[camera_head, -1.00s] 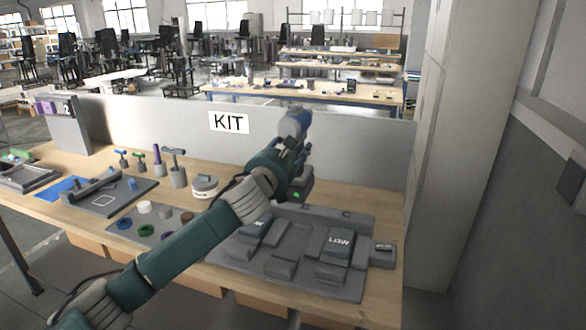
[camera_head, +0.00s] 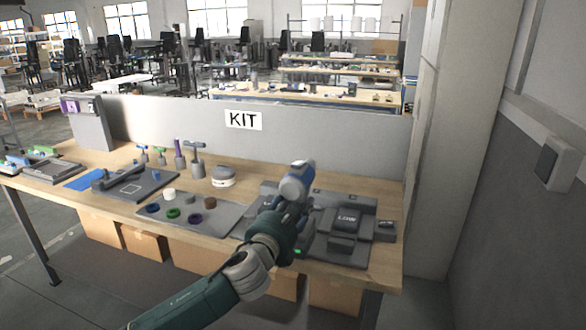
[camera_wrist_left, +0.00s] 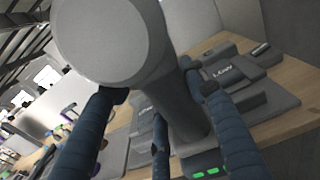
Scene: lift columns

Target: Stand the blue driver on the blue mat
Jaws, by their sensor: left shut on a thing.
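The blue driver (camera_head: 297,182) has a blue and grey body and is held tilted above the right part of the bench. My left gripper (camera_head: 287,207) is shut on it. In the left wrist view the driver's round grey end (camera_wrist_left: 105,40) is large and close, and its body runs down between the dark blue fingers (camera_wrist_left: 160,130). The blue mat (camera_head: 84,180) lies flat at the left of the bench, with nothing visible standing on its bare part. It is far to the left of the gripper. My right gripper is not in view.
A plate with coloured rings (camera_head: 230,217), a grey fixture (camera_head: 160,185) and several upright tools (camera_head: 197,165) lie between gripper and mat. The partition with the KIT sign (camera_head: 243,120) closes the back.

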